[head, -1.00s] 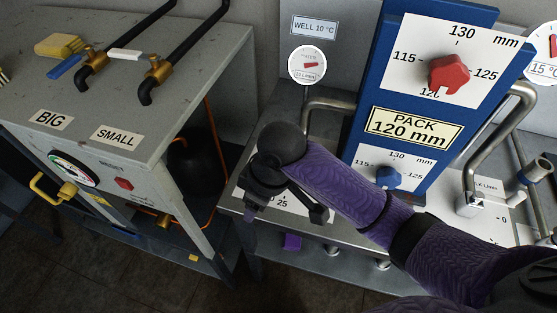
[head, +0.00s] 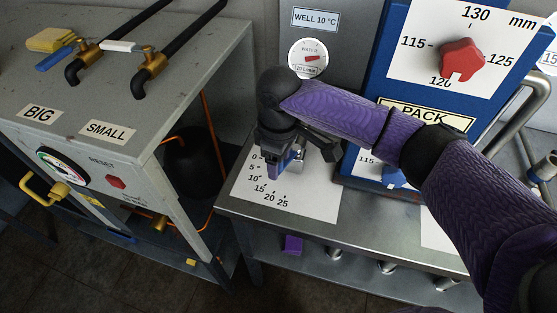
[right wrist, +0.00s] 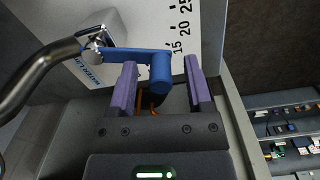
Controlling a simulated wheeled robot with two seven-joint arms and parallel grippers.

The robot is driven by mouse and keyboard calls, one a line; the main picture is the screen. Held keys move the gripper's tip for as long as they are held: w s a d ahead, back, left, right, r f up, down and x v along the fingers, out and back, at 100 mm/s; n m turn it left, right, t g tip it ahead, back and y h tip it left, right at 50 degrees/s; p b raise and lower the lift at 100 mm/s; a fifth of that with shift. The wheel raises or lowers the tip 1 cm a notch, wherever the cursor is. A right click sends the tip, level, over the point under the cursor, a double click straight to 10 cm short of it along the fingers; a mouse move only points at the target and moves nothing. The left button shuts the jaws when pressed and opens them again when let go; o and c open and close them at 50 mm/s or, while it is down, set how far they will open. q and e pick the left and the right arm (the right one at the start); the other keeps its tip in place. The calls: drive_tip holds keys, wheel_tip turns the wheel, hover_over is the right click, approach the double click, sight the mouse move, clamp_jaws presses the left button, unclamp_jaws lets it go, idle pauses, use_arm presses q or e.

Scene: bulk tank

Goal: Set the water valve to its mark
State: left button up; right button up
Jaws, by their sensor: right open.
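The water valve has a blue lever (right wrist: 135,55) on a chrome body (right wrist: 97,38), above a white scale plate (head: 300,196) marked 0 to 25. In the right wrist view the lever's rounded end is between the two purple fingers of my right gripper (right wrist: 160,88), near the 15 on the scale. The fingers are open, with gaps on both sides of the lever. In the head view my right gripper (head: 285,160) hangs over the plate and mostly hides the valve. A round water sign (head: 308,58) stands behind; its number is too small to read surely. My left gripper is out of view.
A blue board with a red knob (head: 462,60) and a lower blue knob (head: 394,177) stands to the right. Curved steel pipes (head: 530,95) are beside it. A grey cabinet (head: 180,75) with two hose valves stands at the left, across a gap.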

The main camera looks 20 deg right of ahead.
clamp_jaws()
drive_tip(key=shift+r, duration=0.1)
idle(1.3)
